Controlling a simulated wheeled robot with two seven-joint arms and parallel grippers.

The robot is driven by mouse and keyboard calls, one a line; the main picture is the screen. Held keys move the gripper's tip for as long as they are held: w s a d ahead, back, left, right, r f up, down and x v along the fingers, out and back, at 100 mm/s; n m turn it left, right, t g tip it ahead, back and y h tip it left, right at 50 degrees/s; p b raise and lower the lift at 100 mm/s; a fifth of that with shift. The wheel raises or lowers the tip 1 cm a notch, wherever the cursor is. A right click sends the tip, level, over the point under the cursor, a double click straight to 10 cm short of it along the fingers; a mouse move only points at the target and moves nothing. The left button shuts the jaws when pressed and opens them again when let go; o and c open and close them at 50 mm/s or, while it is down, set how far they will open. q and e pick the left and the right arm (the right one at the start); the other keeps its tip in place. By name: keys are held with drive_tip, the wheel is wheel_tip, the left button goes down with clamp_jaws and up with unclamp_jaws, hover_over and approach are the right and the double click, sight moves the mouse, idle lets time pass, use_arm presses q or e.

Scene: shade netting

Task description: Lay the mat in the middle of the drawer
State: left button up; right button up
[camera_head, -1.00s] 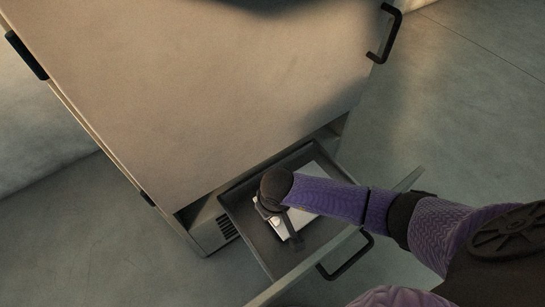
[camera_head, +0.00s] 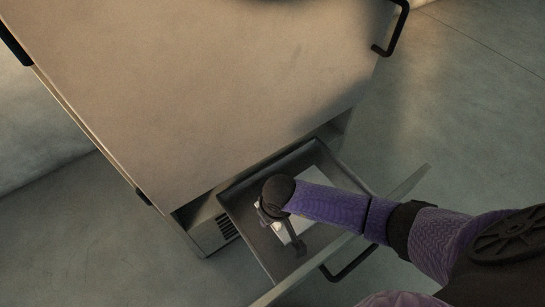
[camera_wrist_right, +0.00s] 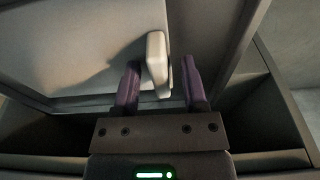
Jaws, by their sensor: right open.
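The open drawer (camera_head: 262,252) has a dark inside, and a pale flat mat (camera_head: 303,223) lies in it, partly hidden under my right forearm. In the right wrist view the mat looks like a large light panel (camera_wrist_right: 80,45). A whitish upright tab (camera_wrist_right: 157,58) stands between the fingers, close to the left one. My right gripper (camera_head: 282,222) reaches down into the drawer over the mat; in the right wrist view its purple fingers (camera_wrist_right: 161,80) are apart on either side of the tab. I cannot tell if they touch it. My left gripper is out of view.
The wide cabinet top (camera_head: 210,80) overhangs the drawer's back. The drawer front (camera_head: 395,198) with its black handle (camera_head: 348,262) lies under my right arm. Another black handle (camera_head: 396,30) sticks out at upper right. The floor (camera_head: 470,110) at right is clear.

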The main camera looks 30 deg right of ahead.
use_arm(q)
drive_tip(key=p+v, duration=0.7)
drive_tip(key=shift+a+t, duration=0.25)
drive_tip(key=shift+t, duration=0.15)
use_arm(e)
wheel_tip(320, 180, up, 12)
drive_tip(key=s, duration=0.1)
drive_tip(key=shift+s, duration=0.4)
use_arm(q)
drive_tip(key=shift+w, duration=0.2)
